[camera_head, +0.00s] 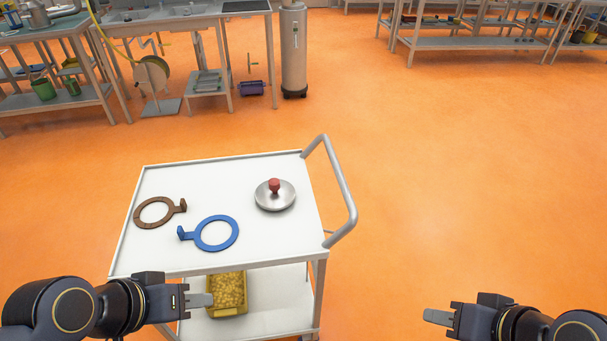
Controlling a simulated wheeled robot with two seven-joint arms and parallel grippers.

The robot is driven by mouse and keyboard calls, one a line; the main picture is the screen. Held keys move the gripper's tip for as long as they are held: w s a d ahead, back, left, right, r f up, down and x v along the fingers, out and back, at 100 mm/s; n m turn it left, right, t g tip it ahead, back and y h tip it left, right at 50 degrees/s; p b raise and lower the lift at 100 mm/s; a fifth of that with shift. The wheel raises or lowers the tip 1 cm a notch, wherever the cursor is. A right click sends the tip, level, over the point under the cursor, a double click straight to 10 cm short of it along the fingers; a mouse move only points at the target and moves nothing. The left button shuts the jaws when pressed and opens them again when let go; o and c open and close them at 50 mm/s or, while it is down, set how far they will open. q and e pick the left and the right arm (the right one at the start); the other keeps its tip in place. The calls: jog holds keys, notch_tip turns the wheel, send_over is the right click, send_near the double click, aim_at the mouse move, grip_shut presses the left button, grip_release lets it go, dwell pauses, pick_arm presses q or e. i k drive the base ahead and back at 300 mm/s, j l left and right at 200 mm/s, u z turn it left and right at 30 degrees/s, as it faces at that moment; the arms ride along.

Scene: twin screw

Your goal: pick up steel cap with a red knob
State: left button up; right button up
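The steel cap (275,198) is a round, shiny disc with a red knob (274,185) standing up at its middle. It sits on the right part of the white cart top (255,170). My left gripper (208,301) is at the lower left, in front of the cart's near edge and away from the cap. My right gripper (430,316) is at the lower right, over the floor to the right of the cart. Nothing shows in either gripper. Both are seen from the side, so I cannot tell whether their fingers are apart.
A brown ring (153,212) and a blue ring (217,233), each with a tab, lie left of the cap. A grey handle (345,190) rises at the cart's right side. A yellow bin (228,292) is on the lower shelf. Orange floor (450,180) is clear to the right.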

aim_at(274, 195)
jog(key=i+l+u, duration=0.1)
jog(key=i+l, duration=0.15)
jog(key=i+l+u, duration=0.15)
jog(key=l, duration=0.3)
jog(key=i+l+u, duration=0.1)
jog(key=i+l, duration=0.15)
jog(key=l, duration=0.15)
jog(key=i+l+u, duration=0.15)
jog(key=l, duration=0.25)
jog(key=u, duration=2.45)
